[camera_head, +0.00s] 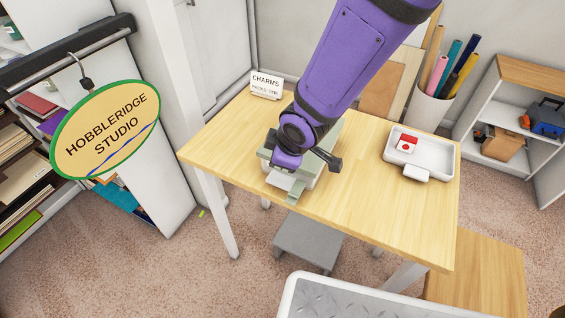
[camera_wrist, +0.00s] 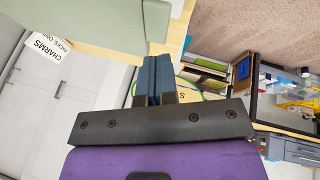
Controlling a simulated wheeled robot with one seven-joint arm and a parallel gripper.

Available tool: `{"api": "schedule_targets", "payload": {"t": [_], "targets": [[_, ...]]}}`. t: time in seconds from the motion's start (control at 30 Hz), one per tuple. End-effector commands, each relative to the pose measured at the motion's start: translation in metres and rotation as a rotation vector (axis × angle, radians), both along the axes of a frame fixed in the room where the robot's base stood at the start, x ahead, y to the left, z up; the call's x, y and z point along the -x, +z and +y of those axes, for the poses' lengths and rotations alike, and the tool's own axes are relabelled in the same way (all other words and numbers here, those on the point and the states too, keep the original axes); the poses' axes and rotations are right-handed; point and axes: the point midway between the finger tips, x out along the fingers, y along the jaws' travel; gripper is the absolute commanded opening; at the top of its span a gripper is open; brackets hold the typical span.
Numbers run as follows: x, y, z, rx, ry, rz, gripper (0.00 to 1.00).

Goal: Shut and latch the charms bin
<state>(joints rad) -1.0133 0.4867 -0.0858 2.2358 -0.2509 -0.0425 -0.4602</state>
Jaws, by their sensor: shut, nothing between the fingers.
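The charms bin, a grey-green box (camera_head: 334,134), stands on the wooden table, largely hidden under my purple arm. A pale tab (camera_head: 297,190) sticks out at its near side. The arm hides most of the lid and latch, so I cannot tell how far the lid is shut. In the wrist view a flat grey-green face of the bin (camera_wrist: 75,22) fills the top left. My gripper (camera_wrist: 155,62) is shut and empty, its blue-grey fingers together just below the bin's edge. I cannot tell whether they touch it. In the head view the fingers are hidden.
A white CHARMS card (camera_head: 266,84) stands at the table's back left; it also shows in the wrist view (camera_wrist: 45,45). A white tray (camera_head: 443,160) with a red-and-white item (camera_head: 406,144) sits at the right. The wooden table (camera_head: 225,140) is bare at left and front right.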

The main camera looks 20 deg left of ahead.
Motion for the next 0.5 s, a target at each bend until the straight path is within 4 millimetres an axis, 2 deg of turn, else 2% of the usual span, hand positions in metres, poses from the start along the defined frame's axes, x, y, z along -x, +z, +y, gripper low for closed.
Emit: {"api": "schedule_targets", "payload": {"t": [0.07,0.5], "targets": [[-0.003,0.013,0.002,-0.003,-0.003,-0.002,0.0],[0.046,0.034,-0.009,0.0,0.003,-0.001,0.0]]}}
